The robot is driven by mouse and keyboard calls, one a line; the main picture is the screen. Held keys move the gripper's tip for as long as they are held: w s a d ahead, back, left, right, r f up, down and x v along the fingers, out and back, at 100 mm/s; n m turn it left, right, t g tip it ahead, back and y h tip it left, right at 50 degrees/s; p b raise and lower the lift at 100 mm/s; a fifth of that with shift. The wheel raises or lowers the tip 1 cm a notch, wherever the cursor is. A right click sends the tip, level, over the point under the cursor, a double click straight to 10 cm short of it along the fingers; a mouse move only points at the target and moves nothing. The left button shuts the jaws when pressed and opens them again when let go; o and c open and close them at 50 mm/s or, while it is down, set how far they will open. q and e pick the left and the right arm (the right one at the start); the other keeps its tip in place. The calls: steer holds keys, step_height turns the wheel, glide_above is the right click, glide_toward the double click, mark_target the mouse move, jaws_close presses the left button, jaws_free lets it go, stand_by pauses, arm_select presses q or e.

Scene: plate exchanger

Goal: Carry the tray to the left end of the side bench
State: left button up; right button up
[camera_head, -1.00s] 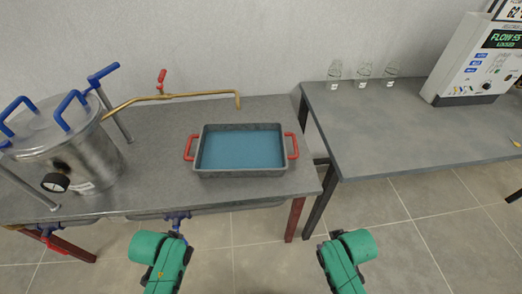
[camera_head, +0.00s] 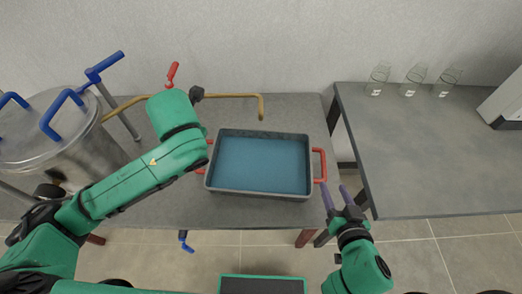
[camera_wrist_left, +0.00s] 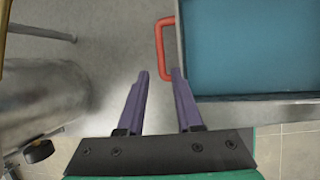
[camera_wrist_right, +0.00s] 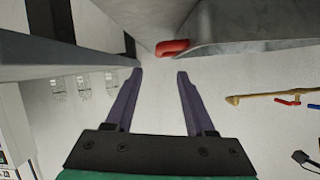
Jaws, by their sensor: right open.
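The tray (camera_head: 262,163) is a grey rectangular pan with a blue inside and a red handle at each end. It sits on the grey bench at the left. My right gripper (camera_head: 338,198) is open and empty, just right of and below the tray's right red handle (camera_head: 320,165); that handle also shows in the right wrist view (camera_wrist_right: 173,47). My left gripper is hidden behind its arm in the head view.
The side bench (camera_head: 435,160) stands at the right, its left end clear, with three glass flasks (camera_head: 414,79) along the back. A gap separates the benches. A steel pot (camera_head: 45,135) with blue handles and a brass pipe (camera_head: 235,95) stand near the tray.

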mark_target(325, 167)
arm_select(q)
steer(key=x, duration=0.9)
steer(key=s+x, duration=0.1)
steer(key=x, duration=0.3)
steer(key=shift+w+f, duration=0.15)
steer(key=shift+f, duration=0.2)
arm_select(e)
steer(key=x, duration=1.3)
steer(key=shift+d, duration=0.15)
steer(key=shift+r, duration=0.1)
arm_select(q)
steer(key=shift+c, duration=1.3)
arm_select(e)
steer(key=shift+c, duration=1.3)
arm_select(q)
jaws_close()
arm_select(e)
steer(key=c, duration=0.5)
jaws_close()
arm_select(q)
steer(key=shift+r, duration=0.1)
arm_select(e)
steer(key=shift+s, duration=0.1)
